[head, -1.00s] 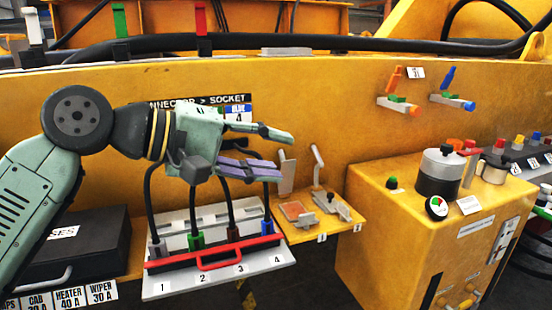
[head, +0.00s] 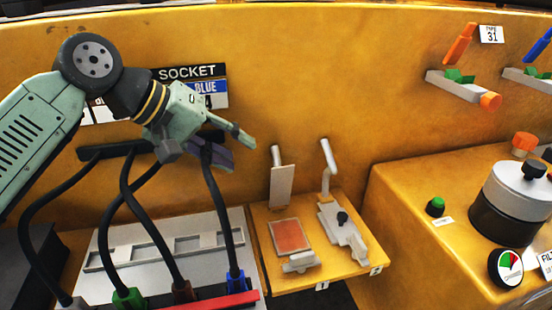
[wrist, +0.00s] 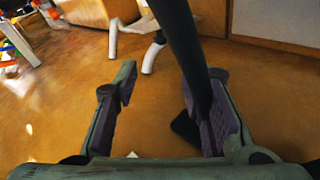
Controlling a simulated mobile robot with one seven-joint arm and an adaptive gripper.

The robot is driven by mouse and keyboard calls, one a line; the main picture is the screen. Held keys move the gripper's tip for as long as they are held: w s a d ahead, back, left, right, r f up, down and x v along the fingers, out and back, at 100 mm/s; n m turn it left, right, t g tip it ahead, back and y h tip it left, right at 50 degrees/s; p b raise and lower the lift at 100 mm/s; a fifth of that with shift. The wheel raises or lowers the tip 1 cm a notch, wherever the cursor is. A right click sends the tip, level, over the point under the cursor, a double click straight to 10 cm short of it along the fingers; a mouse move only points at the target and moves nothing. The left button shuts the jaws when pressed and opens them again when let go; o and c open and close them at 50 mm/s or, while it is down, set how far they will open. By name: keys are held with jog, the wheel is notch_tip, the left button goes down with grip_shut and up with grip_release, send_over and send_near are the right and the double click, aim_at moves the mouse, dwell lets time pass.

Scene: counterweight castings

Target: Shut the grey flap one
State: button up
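The grey flap (head: 282,187) with the label 1 stands raised, close to upright, at the back of a small yellow shelf (head: 262,284). A reddish square pad (head: 289,236) lies bare in front of it, with a small grey catch (head: 300,262) at its front edge. My gripper (head: 240,155) is left of the flap's upper end, apart from it in the picture. In the wrist view my gripper (wrist: 170,100) has its fingers spread, with no flap between them. Pale curved bars (wrist: 150,54) show beyond the fingertips there; I cannot tell which parts they are.
A second fitting (head: 342,228), label 2, with a raised lever (head: 327,160), stands to the right on the shelf. Black cables (head: 140,225) hang to plugs on the left, one passing close to my gripper. A yellow cabinet (head: 400,215) stands at right.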

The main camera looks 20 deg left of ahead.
aim_at(279, 182)
jog(key=p+x, duration=0.2)
jog(key=x, duration=0.8)
jog(key=shift+s+d, duration=0.1)
jog(key=shift+s, duration=0.05)
jog(key=shift+c, duration=0.2)
grip_shut()
dwell(0.3)
